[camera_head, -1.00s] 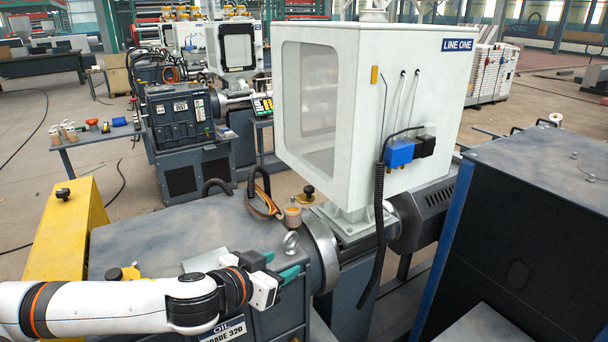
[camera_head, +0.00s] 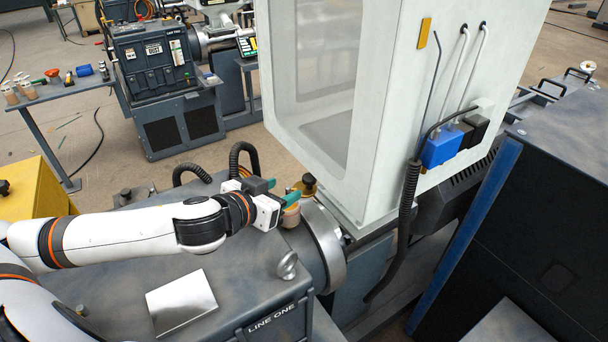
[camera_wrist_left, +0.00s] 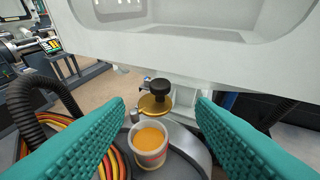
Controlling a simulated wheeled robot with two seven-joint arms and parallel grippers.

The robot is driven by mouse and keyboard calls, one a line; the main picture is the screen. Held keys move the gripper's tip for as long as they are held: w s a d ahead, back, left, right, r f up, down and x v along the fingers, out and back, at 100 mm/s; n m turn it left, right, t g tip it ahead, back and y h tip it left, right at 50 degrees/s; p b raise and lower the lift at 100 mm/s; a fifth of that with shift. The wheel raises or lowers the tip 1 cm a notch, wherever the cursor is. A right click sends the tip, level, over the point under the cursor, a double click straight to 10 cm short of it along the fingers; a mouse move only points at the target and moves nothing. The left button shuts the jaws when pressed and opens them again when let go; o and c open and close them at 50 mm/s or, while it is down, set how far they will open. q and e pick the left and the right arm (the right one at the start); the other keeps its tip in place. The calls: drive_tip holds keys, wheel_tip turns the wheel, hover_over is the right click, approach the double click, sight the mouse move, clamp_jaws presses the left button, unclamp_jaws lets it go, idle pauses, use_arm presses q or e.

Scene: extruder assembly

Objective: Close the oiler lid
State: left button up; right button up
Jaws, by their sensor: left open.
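The oiler cup (camera_wrist_left: 149,148) is open at the top and shows orange oil inside. Its brass lid with a black knob (camera_wrist_left: 157,93) sits just beyond the cup in the left wrist view, off to one side of its mouth. In the head view the lid (camera_head: 307,185) is beside the machine's round flange, and the cup (camera_head: 291,214) is partly hidden by my left gripper (camera_head: 288,198). My left gripper's teal fingers are open, one on each side of the cup and lid in the wrist view, with nothing held between them. My right gripper is not in view.
A large white housing (camera_head: 385,110) rises close beyond the oiler. Black corrugated hoses (camera_head: 240,155) and orange cables (camera_wrist_left: 95,140) lie left of the cup. A lifting eye (camera_head: 287,266) and a metal plate (camera_head: 181,301) are on the machine top.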

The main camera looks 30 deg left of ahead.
sight(306, 180)
use_arm(q)
drive_tip(key=p+x, duration=0.1)
drive_tip(key=x, duration=0.7)
drive_tip(key=shift+w+p, duration=0.25)
drive_tip(key=shift+p, duration=0.1)
drive_tip(key=shift+w+d+f, duration=0.1)
drive_tip(key=shift+w+f, duration=0.2)
drive_tip(key=shift+w, duration=0.3)
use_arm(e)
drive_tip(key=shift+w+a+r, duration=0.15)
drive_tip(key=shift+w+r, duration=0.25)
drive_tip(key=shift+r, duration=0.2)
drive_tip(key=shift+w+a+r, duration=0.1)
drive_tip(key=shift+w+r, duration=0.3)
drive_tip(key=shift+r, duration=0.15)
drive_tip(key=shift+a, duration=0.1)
use_arm(q)
drive_tip(key=c, duration=0.9)
drive_tip(key=shift+c, duration=0.2)
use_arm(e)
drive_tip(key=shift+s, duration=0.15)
use_arm(q)
drive_tip(key=shift+p, duration=0.3)
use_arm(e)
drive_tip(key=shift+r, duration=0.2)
